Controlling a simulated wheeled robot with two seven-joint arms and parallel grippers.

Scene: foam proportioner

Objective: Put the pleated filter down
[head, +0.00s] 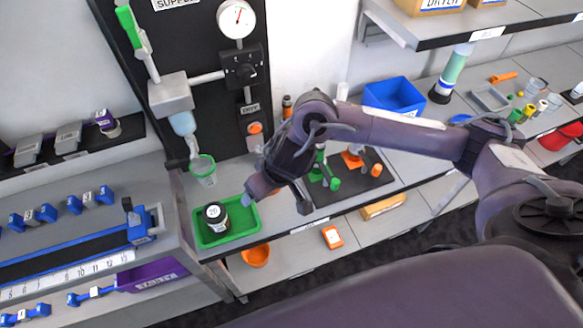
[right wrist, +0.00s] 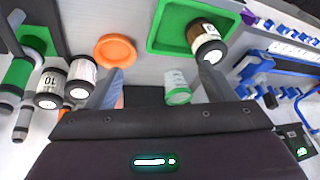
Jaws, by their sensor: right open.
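A short dark cylinder (head: 213,214) with a white top marked 20 sits in the green tray (head: 250,226); it is likely the pleated filter, though its pleats cannot be made out. In the right wrist view this cylinder (right wrist: 204,38) looks brown with a white label and lies at the edge of the tray (right wrist: 163,20). My right gripper (head: 278,197) hangs just right of the tray, over the bench. Its fingers (right wrist: 158,88) are spread apart, with nothing held between them. The cylinder is apart from them. My left gripper is not in view.
A green-rimmed cup (head: 203,169) stands behind the tray under a hanging nozzle. A dark mat (head: 345,185) with green and orange fittings lies to the right. Cylinders marked 10 (right wrist: 50,88) show in the right wrist view. An orange bowl (head: 256,255) sits on the lower shelf.

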